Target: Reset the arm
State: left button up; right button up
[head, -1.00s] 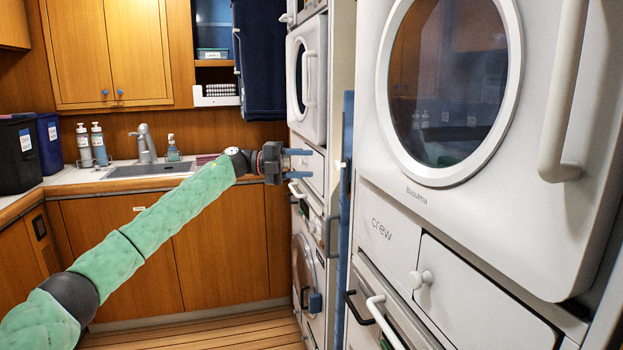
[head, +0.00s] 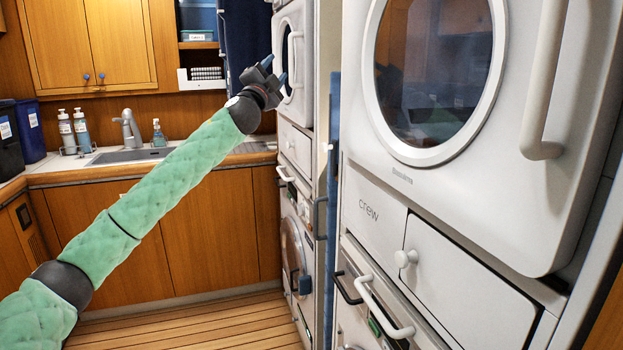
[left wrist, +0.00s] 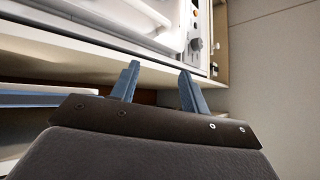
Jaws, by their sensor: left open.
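My left gripper (head: 276,72) is raised in front of the far upper washer-dryer (head: 291,50) in the head view, at the end of my green-sleeved arm. Its blue fingers are apart and nothing is between them. In the left wrist view the two fingers (left wrist: 157,90) stand open and empty below a white machine front (left wrist: 110,25). Whether they touch the machine cannot be told from the head view. My right gripper is in neither view.
A large white dryer with a round door (head: 432,75) stands close on the right, above a drawer marked "crew" (head: 372,210). A counter with a sink (head: 128,156) and soap bottles (head: 80,128) is at the back left. The wooden floor (head: 200,325) is clear.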

pick_arm(q)
jog(key=s+a+f+n+g+y+p, duration=0.1)
jog(key=s+f+n+g+y, duration=0.25)
jog(key=s+f, duration=0.85)
jog(key=s+a+f+n+g+y+p, duration=0.15)
jog(key=s+f+n+g, duration=0.5)
jog(key=f, duration=0.85)
jog(key=s+f+n+g+y+p, duration=0.1)
jog(key=s+f+n+y+p, duration=0.15)
jog(key=s+f, duration=1)
jog(key=s+f+n+g+p, duration=0.1)
jog(key=s+f+g, duration=0.3)
jog(key=s+f, duration=1.1)
jog(key=s+a+f+n+g+p, duration=0.1)
jog(key=s+f+g, duration=0.4)
jog(key=s+f, duration=1.1)
jog(key=s+n+p, duration=0.1)
jog(key=s, duration=0.5)
jog(key=shift+s+a+f, duration=0.15)
jog(key=shift+s+a, duration=0.05)
jog(key=shift+a, duration=0.1)
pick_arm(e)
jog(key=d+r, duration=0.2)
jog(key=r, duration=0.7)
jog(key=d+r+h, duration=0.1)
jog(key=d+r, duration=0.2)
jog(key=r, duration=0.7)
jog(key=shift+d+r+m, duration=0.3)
